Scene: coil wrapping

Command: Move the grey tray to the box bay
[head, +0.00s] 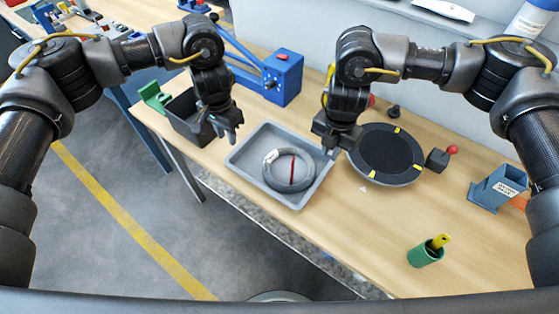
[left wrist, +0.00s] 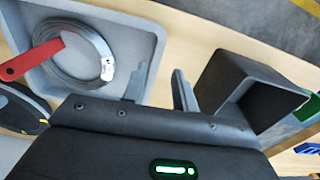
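The grey tray (head: 240,158) lies on the wooden table with a grey coil (head: 312,172) in it; a red strip (head: 292,169) and a pale tag show at the coil. My left gripper (head: 227,134) is open and empty above the table, between the tray's left side and a dark open box (head: 186,122). Its two fingers (left wrist: 162,88) show apart in the left wrist view, beside the tray (left wrist: 150,28). My right gripper (head: 329,147) is at the tray's right rim; whether it touches or grips the rim is unclear. No marked box bay can be made out.
A round black turntable (head: 385,152) with yellow marks stands close right of the tray. A blue machine (head: 283,78) is behind. A green cup (head: 426,253) and blue holder (head: 494,189) are at the right. The table's front edge is close to the tray.

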